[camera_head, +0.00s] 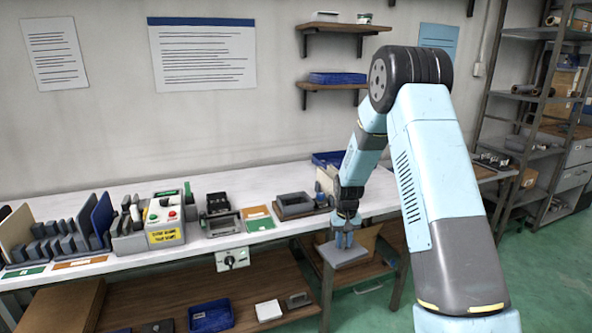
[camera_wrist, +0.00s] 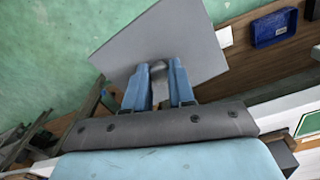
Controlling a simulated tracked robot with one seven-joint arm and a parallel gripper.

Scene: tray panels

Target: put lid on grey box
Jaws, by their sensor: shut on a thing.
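My gripper (camera_head: 343,239) is shut on the knob of a flat grey lid (camera_head: 347,256), in front of the bench's front edge and below its top. In the wrist view the blue fingers of my gripper (camera_wrist: 159,80) close on the grey knob (camera_wrist: 158,69), and the square lid (camera_wrist: 160,35) extends beyond them. A dark grey open box (camera_head: 294,208) stands on the bench, left of and behind my gripper. A smaller grey open-topped box (camera_head: 223,225) stands farther left. I cannot tell which of these the task calls the grey box.
A control box (camera_head: 165,228) with buttons and racks of grey parts (camera_head: 50,240) fill the left bench. A blue bin (camera_head: 328,159) is at the back. Lower shelf holds a blue tray (camera_head: 211,316). Green and orange cards (camera_head: 259,217) lie between the boxes.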

